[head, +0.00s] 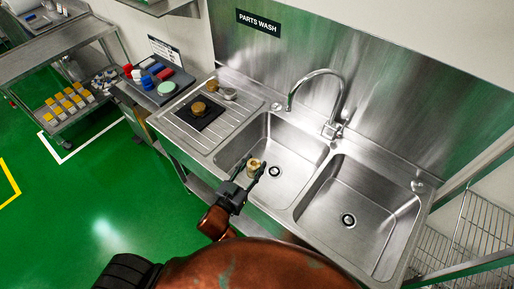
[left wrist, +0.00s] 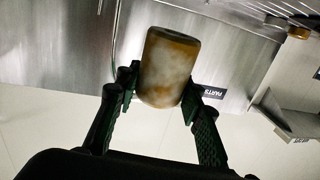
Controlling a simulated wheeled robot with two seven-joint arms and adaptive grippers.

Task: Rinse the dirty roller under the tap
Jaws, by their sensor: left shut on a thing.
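The dirty roller (head: 254,164) is a short cylinder with brown-yellow residue and whitish smears. My left gripper (head: 254,173) is shut on it and holds it over the left sink basin (head: 286,140). In the left wrist view, the roller (left wrist: 168,70) sits between the two dark fingers of the gripper (left wrist: 160,92). The curved chrome tap (head: 318,72) stands behind the basins, with the roller in front of and to the left of its spout. I see no water running. My right gripper is not in view.
The right basin (head: 360,205) is empty. The ribbed drainboard (head: 222,128) on the left bears a black mat (head: 187,117) with a brown round part on it, and small round parts behind. A wire rack (head: 480,225) stands at the right. A trolley (head: 62,112) holds yellow-topped pieces.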

